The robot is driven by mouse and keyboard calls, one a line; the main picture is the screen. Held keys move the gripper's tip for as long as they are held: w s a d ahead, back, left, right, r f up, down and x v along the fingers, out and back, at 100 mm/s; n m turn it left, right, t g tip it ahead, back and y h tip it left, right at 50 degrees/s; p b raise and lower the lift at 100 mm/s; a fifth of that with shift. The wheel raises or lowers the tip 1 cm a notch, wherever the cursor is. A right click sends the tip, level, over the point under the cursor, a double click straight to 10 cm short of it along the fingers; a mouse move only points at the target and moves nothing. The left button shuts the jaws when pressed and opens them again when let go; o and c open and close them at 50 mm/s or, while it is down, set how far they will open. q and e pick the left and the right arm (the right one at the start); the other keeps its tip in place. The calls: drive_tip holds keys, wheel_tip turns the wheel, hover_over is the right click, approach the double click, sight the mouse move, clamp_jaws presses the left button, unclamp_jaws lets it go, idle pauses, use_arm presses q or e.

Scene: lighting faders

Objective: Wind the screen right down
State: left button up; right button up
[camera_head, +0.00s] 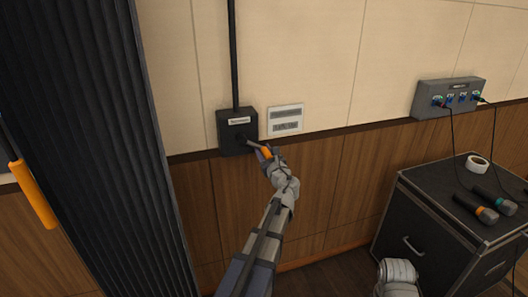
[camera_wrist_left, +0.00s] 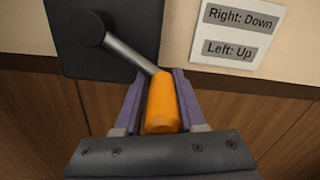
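A black winder box (camera_head: 238,130) with a small label is fixed to the wall. Its crank has a grey metal arm (camera_wrist_left: 130,54) that runs down and right from a dark hub to an orange handle (camera_wrist_left: 162,105). The handle also shows in the head view (camera_head: 265,153). My left gripper (camera_head: 263,153) has its purple fingers on both sides of the orange handle and looks shut on it. A white sign (camera_wrist_left: 235,33) beside the box reads "Right: Down" and "Left: Up". The screen itself cannot be made out. My right gripper is out of view.
At the right, a black case (camera_head: 430,180) carries microphones (camera_head: 478,208) and a tape roll (camera_head: 478,163) below a grey socket box (camera_head: 448,97).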

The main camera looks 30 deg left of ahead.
use_arm(q)
drive_tip(key=shift+w+d, duration=0.1)
clamp_jaws()
idle(0.8)
